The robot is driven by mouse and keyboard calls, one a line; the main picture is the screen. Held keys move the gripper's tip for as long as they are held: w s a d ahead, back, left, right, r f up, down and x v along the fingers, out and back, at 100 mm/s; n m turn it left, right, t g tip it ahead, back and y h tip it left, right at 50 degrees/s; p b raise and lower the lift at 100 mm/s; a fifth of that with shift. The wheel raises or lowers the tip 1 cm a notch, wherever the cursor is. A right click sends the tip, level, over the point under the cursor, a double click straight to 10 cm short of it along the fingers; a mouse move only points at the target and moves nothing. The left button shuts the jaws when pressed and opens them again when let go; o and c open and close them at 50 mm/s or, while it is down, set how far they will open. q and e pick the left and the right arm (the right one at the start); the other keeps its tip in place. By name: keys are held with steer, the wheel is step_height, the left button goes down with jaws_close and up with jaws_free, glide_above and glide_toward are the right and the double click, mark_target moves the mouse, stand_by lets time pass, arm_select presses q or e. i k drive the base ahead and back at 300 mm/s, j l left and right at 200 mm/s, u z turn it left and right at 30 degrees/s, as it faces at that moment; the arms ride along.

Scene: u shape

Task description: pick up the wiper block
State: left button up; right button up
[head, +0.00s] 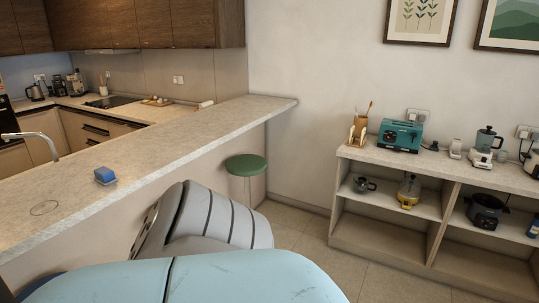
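A small blue block (105,175), which looks like the wiper block, lies on the pale stone counter (160,150) at the left in the head view. It rests flat, close to the counter's front edge, and nothing touches it. Its underside looks lighter than its blue top. Neither of my grippers shows in the head view, so where they are relative to the block cannot be seen.
A tap (38,140) stands left of the block, and a round mark (44,208) lies nearer. The counter around the block is clear. A green stool (246,166) stands by the counter. A shelf unit (385,157) with appliances is at the right.

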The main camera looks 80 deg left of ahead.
mark_target(103, 176)
steer(key=u, duration=3.75)
steer(key=i+l+u, duration=0.15)
steer(key=u, duration=0.35)
steer(key=i+l+u, duration=0.15)
steer(key=u, duration=0.35)
steer(key=i+l+u, duration=0.2)
steer(key=l, duration=0.35)
steer(key=l+u, duration=0.2)
steer(key=l, duration=0.4)
